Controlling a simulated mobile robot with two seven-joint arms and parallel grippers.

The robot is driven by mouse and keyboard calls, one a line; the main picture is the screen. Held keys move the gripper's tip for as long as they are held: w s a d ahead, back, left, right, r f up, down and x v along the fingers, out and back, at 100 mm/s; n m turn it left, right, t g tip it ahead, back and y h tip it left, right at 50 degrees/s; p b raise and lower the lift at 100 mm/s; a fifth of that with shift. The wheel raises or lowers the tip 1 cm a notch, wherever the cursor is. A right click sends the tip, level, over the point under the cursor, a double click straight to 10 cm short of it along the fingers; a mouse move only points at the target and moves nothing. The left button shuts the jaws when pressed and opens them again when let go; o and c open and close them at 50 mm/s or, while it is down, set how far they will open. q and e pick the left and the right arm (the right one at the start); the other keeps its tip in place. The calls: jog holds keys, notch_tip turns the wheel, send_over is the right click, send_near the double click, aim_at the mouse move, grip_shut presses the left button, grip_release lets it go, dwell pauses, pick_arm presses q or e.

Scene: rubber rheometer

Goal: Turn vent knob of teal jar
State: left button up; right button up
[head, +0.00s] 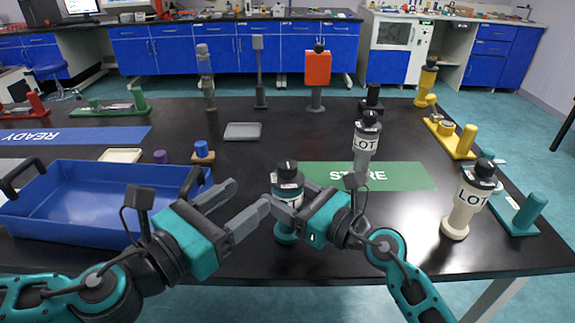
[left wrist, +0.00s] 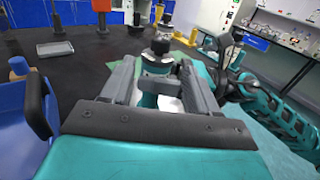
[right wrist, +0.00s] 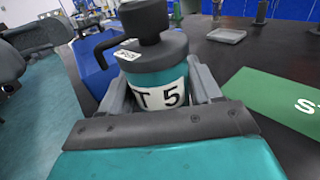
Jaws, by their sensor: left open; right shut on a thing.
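The teal jar (head: 286,183) stands upright near the front middle of the black table, with a teal base and a black vent knob (head: 287,167) on top. In the right wrist view the jar (right wrist: 160,75) has a white label reading "T 5", and its black knob (right wrist: 145,20) is large in front. My right gripper (head: 302,192) is shut on the jar's body from the right. My left gripper (head: 250,195) is open and empty, its fingers pointing at the jar from the left, apart from the knob. In the left wrist view the jar shows beyond the open fingers (left wrist: 155,85).
A blue tray (head: 85,245) lies at left. A small grey dish (head: 243,131) lies at the back. Table between dish and teal jar is clear.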

aim_at(281, 171)
pick_arm(q)
jog(key=x, duration=1.1)
jog(key=shift+w+d, duration=0.1)
jog(key=shift+d, duration=0.05)
jog(key=c, duration=1)
jog(key=shift+o, duration=0.2)
